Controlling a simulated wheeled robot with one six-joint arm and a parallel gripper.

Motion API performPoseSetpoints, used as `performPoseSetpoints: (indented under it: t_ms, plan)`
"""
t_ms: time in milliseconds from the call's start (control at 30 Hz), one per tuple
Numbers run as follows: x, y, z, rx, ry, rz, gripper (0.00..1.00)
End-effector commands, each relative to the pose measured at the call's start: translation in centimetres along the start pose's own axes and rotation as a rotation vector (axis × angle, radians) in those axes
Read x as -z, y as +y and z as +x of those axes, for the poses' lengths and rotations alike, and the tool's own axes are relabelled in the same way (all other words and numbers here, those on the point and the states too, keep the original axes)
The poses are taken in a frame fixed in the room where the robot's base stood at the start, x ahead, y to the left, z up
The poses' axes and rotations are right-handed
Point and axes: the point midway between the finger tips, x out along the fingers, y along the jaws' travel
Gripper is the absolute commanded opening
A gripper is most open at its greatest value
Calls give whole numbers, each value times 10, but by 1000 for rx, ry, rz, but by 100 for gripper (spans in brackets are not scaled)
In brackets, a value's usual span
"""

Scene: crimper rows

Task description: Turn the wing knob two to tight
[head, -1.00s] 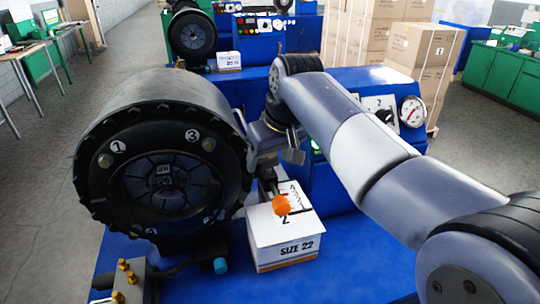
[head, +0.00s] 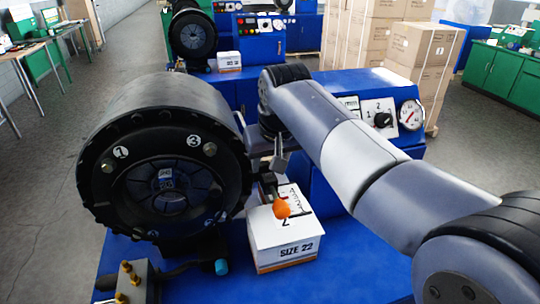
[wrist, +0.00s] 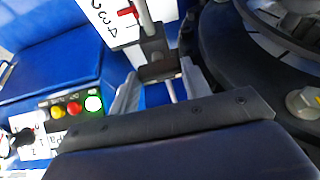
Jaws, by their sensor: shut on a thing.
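My gripper (head: 267,168) is beside the right edge of the big black crimper head (head: 165,185), behind the white SIZE 22 box (head: 285,240). In the wrist view its grey fingers stand on either side of a dark block (wrist: 160,70), and it is shut on this block. A grey rod runs at the block. I cannot tell for sure that the block is wing knob two; its label is not readable and the arm hides it in the head view.
An orange ball (head: 282,209) is in front of a numbered scale. A red pointer (wrist: 128,12) lies by the scale. A panel with a black knob (head: 383,120) marked 2 and a gauge (head: 411,115) stands right. Bolts (wrist: 303,101) stick out from the head nearby.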

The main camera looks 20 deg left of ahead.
Motion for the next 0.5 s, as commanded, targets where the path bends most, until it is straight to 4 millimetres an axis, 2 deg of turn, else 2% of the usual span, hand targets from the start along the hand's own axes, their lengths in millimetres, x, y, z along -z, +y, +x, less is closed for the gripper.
performPoseSetpoints:
  t_ms: [433,467,500]
  plan:
    - [1,-1,0,-18,4,46,23]
    - [1,-1,0,-18,4,46,48]
    - [1,-1,0,-18,4,46,51]
